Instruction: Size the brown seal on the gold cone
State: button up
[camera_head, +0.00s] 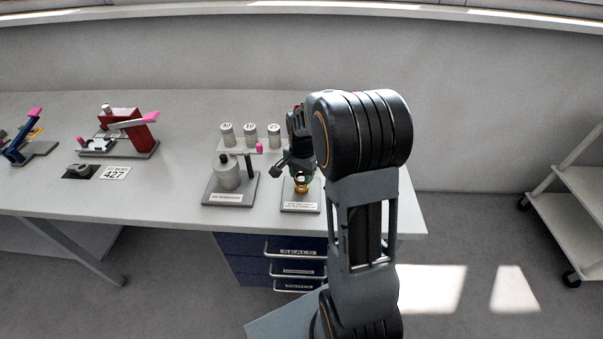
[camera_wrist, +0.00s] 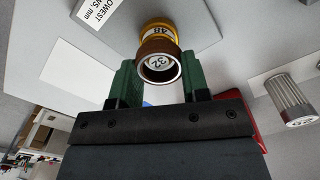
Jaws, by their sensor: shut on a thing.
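The gold cone (camera_head: 301,185) stands on a grey plate (camera_head: 289,209) at the front right of the bench. In the wrist view the cone (camera_wrist: 158,31) shows a gold step marked 48. The brown seal (camera_wrist: 152,47) is a ring lined up over the cone, with a pale face marked 32 inside its opening. I cannot tell how far down the cone the seal sits. My gripper (camera_wrist: 160,82) has its green fingers shut on the brown seal, one on each side. In the head view my gripper is just above the cone, mostly hidden by my arm.
Left of the cone are a grey weight-like stand (camera_head: 228,172) and several labelled canisters (camera_head: 249,134). A red tool (camera_head: 122,125) and a blue tool (camera_head: 25,140) stand farther left. Blue drawers (camera_head: 270,262) are below. A white trolley (camera_head: 570,200) is at right.

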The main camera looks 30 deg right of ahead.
jog(key=shift+f+b, duration=0.45)
jog(key=shift+f, duration=0.25)
jog(key=o, duration=1)
jog(key=shift+o, duration=0.3)
jog(key=o, duration=0.3)
jog(key=shift+r+p, duration=2.7)
jog(key=shift+r, duration=0.85)
jog(key=shift+n, duration=0.3)
